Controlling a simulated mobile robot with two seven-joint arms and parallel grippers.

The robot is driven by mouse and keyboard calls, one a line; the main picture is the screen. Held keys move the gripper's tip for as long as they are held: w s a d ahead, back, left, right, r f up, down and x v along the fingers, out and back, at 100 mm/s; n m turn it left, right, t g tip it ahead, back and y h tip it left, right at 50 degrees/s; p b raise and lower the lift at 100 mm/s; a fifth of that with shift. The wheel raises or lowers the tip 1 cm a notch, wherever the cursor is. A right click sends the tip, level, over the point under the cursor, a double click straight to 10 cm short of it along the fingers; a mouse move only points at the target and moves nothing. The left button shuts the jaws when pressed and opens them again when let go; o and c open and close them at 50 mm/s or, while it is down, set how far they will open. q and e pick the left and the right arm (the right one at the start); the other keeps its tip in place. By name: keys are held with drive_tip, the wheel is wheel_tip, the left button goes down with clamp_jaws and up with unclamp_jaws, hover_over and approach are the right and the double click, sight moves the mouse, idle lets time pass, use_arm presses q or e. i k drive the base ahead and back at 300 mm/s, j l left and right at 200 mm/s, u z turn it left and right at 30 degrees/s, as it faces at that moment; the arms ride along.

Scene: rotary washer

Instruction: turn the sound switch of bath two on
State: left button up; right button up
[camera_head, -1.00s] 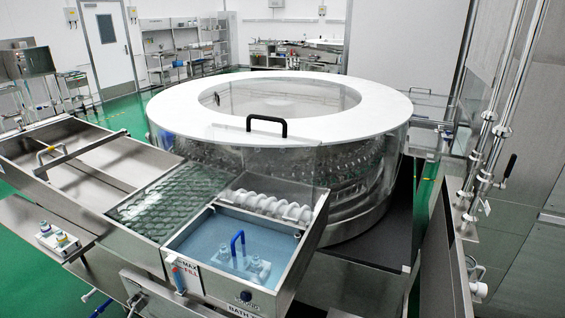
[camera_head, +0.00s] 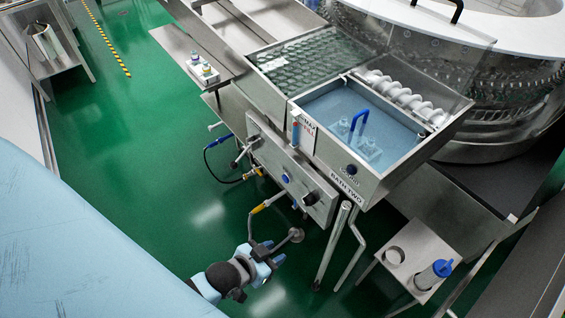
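Bath two (camera_head: 400,172) is a steel tank at the right of centre with blue liquid inside and "BATH TWO" lettered on its front. My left gripper (camera_head: 274,251) is below and to the left of the bath's front, over the green floor. Its two fingertips look apart with nothing between them. It is well clear of the switch. My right gripper is not in view.
A lower panel (camera_head: 275,165) with a blue button, a black knob and hose fittings juts out between gripper and bath. Steel pipes (camera_head: 333,245) stand right of the gripper. Open floor lies left.

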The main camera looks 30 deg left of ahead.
sight(308, 200)
drive_tip(key=j+z, duration=0.25)
drive_tip(key=j, duration=1.1)
drive_tip(key=j+z, duration=0.3)
drive_tip(key=j, duration=1.05)
drive_tip(key=k+j+z, duration=0.2)
drive_tip(key=k+j, duration=0.15)
drive_tip(key=k, duration=0.15)
